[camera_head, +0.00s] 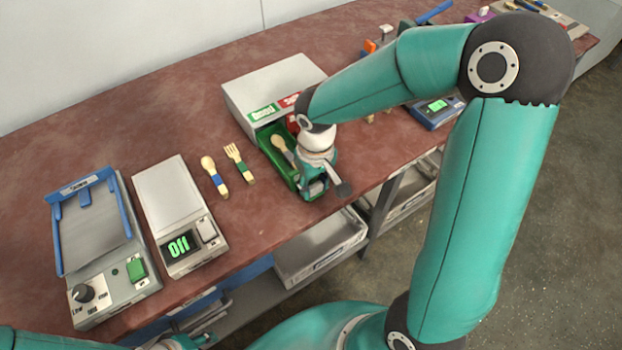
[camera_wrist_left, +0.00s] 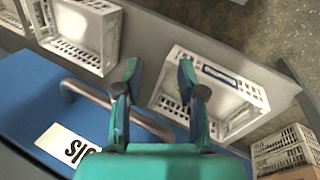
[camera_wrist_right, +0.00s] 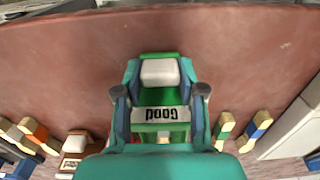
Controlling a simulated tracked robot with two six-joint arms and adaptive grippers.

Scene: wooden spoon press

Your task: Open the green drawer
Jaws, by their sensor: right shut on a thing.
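The green drawer (camera_head: 268,152) stands part-way out of the grey box (camera_head: 275,82) on the table. A wooden spoon (camera_head: 279,143) lies in it. My right gripper (camera_head: 316,188) is at the drawer's front end and is shut on it. The right wrist view shows a green part with a "Good" label (camera_wrist_right: 160,114) between the fingers; the exact grip is hidden.
A scale reading "Off" (camera_head: 178,205) and a blue-railed device (camera_head: 98,240) stand on the left. A spoon (camera_head: 212,172) and fork (camera_head: 238,160) lie left of the drawer. A red drawer (camera_head: 293,123) sits beside it. White baskets (camera_head: 320,248) are below the table.

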